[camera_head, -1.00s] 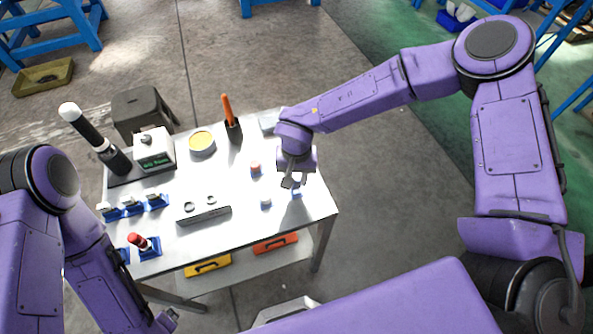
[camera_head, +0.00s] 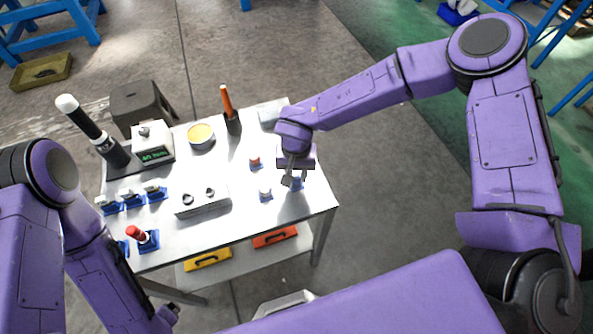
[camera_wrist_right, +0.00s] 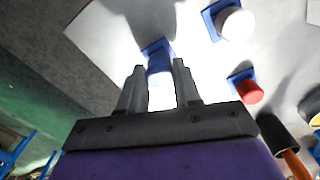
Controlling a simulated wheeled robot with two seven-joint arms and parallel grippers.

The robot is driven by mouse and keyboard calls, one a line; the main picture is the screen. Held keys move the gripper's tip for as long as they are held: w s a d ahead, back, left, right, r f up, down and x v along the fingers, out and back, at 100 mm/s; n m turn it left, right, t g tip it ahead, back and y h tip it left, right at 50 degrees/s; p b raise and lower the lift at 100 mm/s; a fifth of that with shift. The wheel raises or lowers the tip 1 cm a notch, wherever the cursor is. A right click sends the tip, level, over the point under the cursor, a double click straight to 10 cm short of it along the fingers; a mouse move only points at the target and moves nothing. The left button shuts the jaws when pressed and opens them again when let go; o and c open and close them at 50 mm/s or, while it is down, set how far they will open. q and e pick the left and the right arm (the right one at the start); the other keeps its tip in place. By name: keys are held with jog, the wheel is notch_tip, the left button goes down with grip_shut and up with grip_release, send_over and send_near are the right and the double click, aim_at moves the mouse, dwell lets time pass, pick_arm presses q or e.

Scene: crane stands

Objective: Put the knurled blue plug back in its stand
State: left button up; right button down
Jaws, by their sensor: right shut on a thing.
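My right gripper (camera_head: 291,184) is above the right end of the metal table, fingers pointing down. It is shut on the blue plug (camera_wrist_right: 160,88), which shows washed-out and bluish between the fingers in the right wrist view (camera_wrist_right: 158,84). A blue stand (camera_wrist_right: 154,45) lies just beyond the fingertips, in line with the plug. A blue patch shows beside the fingers in the head view. I cannot tell whether the plug touches the stand or is seated in it. My left gripper (camera_head: 168,314) is low at the left, off the table's front edge, its jaws unclear.
A white-topped plug in a blue stand (camera_head: 265,194) and a red-topped one (camera_head: 255,162) stand left of my right gripper. A grey block (camera_head: 203,203), a scale (camera_head: 152,145), a yellow-topped tin (camera_head: 201,135) and an orange-handled tool (camera_head: 228,103) occupy the table (camera_head: 232,173).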

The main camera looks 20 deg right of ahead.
aim_at(296, 175)
jog(key=shift+f, duration=0.55)
jog(key=c, duration=0.7)
grip_release()
notch_tip(296, 175, up, 5)
jog(key=p, duration=0.5)
jog(key=shift+r+p, duration=0.1)
jog(key=shift+p, duration=0.2)
jog(key=shift+r, duration=0.1)
notch_tip(296, 175, up, 10)
jog(key=shift+r+b, duration=0.1)
jog(key=shift+b, duration=1.05)
